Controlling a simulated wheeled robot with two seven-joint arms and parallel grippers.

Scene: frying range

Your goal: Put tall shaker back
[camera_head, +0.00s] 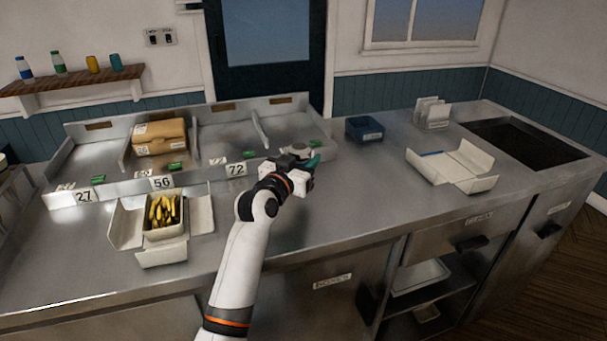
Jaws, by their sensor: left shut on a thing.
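My left gripper (305,168) is over the counter's middle, near the right end of the divided tray rack. It is shut on a small dark teal thing (314,160), which sticks out beyond the fingers and looks tilted. This seems to be the tall shaker, but it is small and mostly hidden by the gripper. A grey rounded shape (290,152) shows just behind the gripper; I cannot tell what it is. My right gripper is not in view.
The wall shelf (70,87) at left holds several bottles. The divided rack (110,185) carries number cards and a cardboard box (160,137). An open carton (163,232) holds yellow food. A blue box (364,129) and an open white carton (452,167) stand right. The counter's front middle is clear.

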